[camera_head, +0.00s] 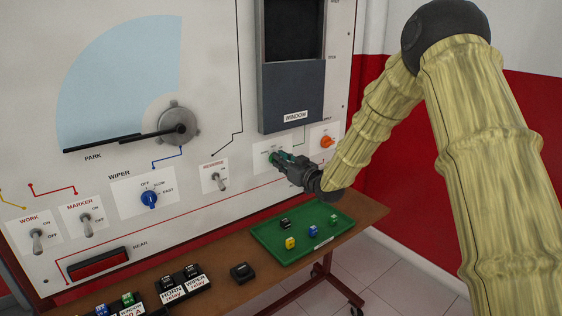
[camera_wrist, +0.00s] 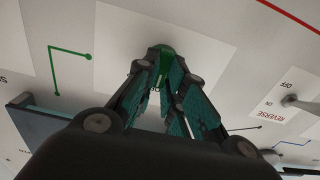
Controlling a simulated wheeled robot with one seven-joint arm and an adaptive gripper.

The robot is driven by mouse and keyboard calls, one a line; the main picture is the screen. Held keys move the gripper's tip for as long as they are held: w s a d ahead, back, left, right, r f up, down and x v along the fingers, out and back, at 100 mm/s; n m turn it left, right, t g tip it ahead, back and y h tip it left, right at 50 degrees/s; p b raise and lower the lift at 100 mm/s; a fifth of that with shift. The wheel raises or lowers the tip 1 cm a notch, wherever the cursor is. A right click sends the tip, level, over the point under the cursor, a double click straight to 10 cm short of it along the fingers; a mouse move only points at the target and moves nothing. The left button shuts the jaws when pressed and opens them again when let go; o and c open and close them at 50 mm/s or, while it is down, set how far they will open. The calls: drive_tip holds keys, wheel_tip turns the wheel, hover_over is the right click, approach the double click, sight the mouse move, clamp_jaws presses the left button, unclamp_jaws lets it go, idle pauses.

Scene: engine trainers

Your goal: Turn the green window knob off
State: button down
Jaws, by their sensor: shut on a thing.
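The green window knob (camera_wrist: 166,52) sits on a white label plate on the trainer panel. In the wrist view it is between the fingertips of my gripper (camera_wrist: 163,62), which is shut on it. In the head view my gripper (camera_head: 275,157) reaches the panel from the right, below the WINDOW unit (camera_head: 292,95). There the fingers hide most of the knob and its plate, so its pointer direction cannot be told.
An orange knob (camera_head: 327,141) is just right of my gripper. The REVERSE switch (camera_head: 221,182) and blue WIPER knob (camera_head: 149,199) are to the left. Below, a green tray (camera_head: 267,236) with several small blocks stands on the wooden table (camera_head: 372,212).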

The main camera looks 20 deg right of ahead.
drive_tip(key=c, duration=1.5)
unclamp_jaws()
drive_tip(key=v, duration=1.2)
